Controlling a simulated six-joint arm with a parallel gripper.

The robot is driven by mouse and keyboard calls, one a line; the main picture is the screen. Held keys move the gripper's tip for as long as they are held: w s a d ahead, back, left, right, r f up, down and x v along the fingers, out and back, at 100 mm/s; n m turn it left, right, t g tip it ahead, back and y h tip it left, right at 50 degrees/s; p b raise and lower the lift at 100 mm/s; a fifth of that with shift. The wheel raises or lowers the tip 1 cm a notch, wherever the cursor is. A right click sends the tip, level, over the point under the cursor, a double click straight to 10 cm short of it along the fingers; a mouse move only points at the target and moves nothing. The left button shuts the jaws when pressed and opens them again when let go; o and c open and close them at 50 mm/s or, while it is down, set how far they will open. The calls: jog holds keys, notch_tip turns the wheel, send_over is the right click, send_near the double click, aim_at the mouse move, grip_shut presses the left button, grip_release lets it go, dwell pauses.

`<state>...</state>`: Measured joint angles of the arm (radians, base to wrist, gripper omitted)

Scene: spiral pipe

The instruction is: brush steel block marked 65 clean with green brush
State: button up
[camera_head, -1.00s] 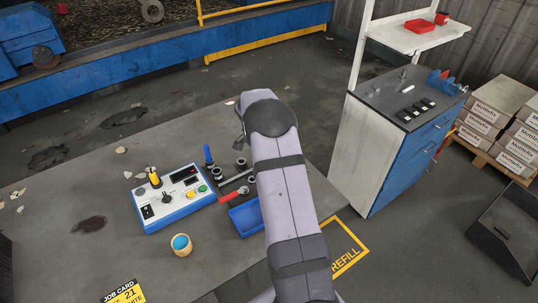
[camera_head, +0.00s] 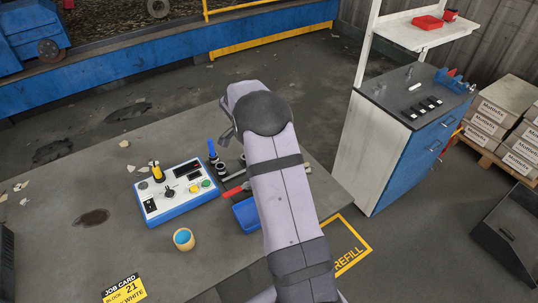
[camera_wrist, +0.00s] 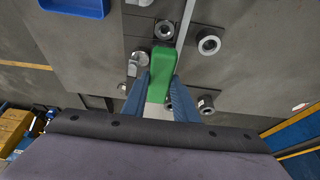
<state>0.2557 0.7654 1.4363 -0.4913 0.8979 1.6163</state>
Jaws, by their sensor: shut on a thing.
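In the wrist view, my gripper (camera_wrist: 161,84) has its two blue fingers closed on the green brush (camera_wrist: 162,66). A pale part shows between the fingers below the green. The brush is over or among steel pieces with round holes, such as one just above it (camera_wrist: 164,30) and one to its right (camera_wrist: 208,43). No number can be read on them, so I cannot tell which is marked 65, or whether the brush touches one. In the head view, my arm hides the gripper and brush.
On the bench are a control box (camera_head: 174,190), a blue tray (camera_head: 246,214), a tan cup with blue inside (camera_head: 183,239), and a job card (camera_head: 124,290). A blue upright item (camera_head: 212,149) stands behind the box. A cabinet (camera_head: 400,145) stands right. The left bench area is fairly clear.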

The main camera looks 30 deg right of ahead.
jog(key=shift+r+p, duration=1.3)
jog(key=shift+r, duration=1.7)
jog(key=shift+a+n, duration=0.3)
jog(key=shift+a, duration=0.15)
jog(key=s+a+n+t+y, duration=0.2)
jog(key=s+a+n, duration=0.2)
jog(key=a+n, duration=0.4)
jog(key=s+a+n+t+y, duration=0.2)
jog(key=s+a+n, duration=0.1)
jog(key=a+n, duration=0.6)
jog(key=shift+s+a+r, duration=0.15)
jog(key=shift+s+a, duration=0.25)
jog(key=shift+a, duration=1.7)
jog(key=shift+w, duration=0.15)
